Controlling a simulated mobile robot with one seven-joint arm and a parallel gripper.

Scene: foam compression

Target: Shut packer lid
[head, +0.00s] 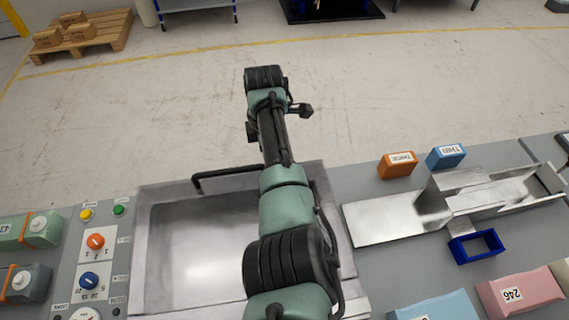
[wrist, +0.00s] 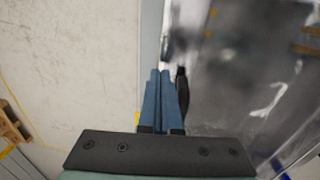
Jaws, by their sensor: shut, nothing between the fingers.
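The packer is a grey metal box (head: 160,290) set into the bench, with a shiny silver panel (head: 195,250) inside its frame. A black bar handle (head: 225,172) runs along its far edge; its right end is hidden by my arm. I cannot tell from this angle how far the lid stands open. In the wrist view, my gripper (wrist: 160,75) has its blue fingers together and empty, over the bench edge. A dark upright piece, perhaps the handle (wrist: 182,88), is just right of the fingers; contact is unclear. The head view does not clearly show the fingertips.
Left is a control panel with knobs (head: 95,242) and buttons. Right are a metal chute (head: 390,218), a blue frame (head: 458,250), orange (head: 397,166) and blue (head: 446,158) labelled blocks, and foam blocks (head: 520,293). Open floor (head: 400,90) lies beyond the bench.

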